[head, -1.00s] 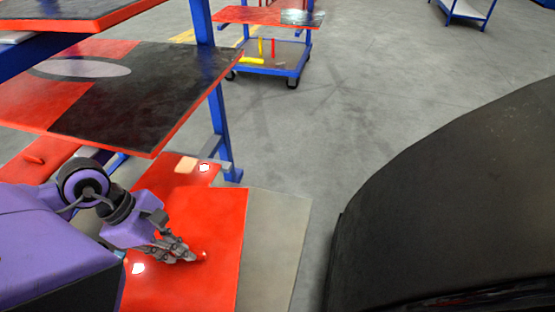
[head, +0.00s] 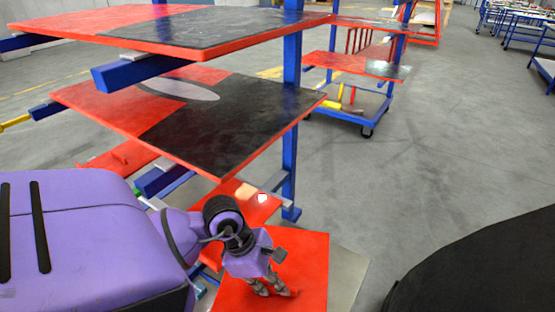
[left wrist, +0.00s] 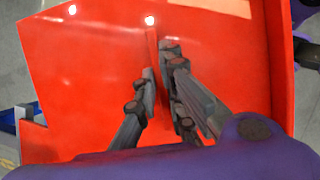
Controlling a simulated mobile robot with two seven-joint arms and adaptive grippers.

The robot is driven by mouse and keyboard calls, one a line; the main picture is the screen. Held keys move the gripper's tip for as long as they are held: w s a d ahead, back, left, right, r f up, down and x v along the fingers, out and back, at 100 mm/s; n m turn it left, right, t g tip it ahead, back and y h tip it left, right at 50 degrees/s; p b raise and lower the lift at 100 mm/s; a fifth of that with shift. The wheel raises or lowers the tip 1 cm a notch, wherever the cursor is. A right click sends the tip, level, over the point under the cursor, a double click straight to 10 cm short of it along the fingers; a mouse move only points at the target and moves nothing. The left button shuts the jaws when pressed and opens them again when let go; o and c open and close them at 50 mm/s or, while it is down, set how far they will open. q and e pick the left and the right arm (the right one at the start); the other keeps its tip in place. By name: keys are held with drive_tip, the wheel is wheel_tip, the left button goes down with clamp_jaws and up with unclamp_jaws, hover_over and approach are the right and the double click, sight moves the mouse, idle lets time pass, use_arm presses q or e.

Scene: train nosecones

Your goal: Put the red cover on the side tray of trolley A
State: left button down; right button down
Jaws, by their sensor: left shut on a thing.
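The red cover (head: 310,255) is a flat, glossy red panel low in the head view; its lower part is cut off by the picture edge. My left gripper (head: 277,291) points down at it, and its fingers are shut on a thin raised red ridge of the cover. In the left wrist view the cover (left wrist: 85,80) fills most of the picture, with the ridge (left wrist: 152,48) running between the fingers (left wrist: 160,85). A blue-framed trolley with red and black shelves (head: 240,110) stands behind at left. No label shows which trolley is A. My right gripper is not in view.
A beige-grey flat surface (head: 347,283) shows beside the cover's right edge. A blue post (head: 290,160) stands just behind. Another blue trolley (head: 345,100) is farther back. A large dark curved shape (head: 480,265) fills the lower right. Grey floor between is clear.

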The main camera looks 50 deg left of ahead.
sight(277, 293)
use_arm(q)
drive_tip(key=shift+w+d+f, duration=0.4)
drive_tip(key=shift+w+f, duration=0.1)
drive_tip(key=shift+f, duration=1.7)
drive_tip(key=shift+f, duration=0.15)
drive_tip(key=c, duration=1.8)
unclamp_jaws()
drive_tip(key=shift+c, duration=0.2)
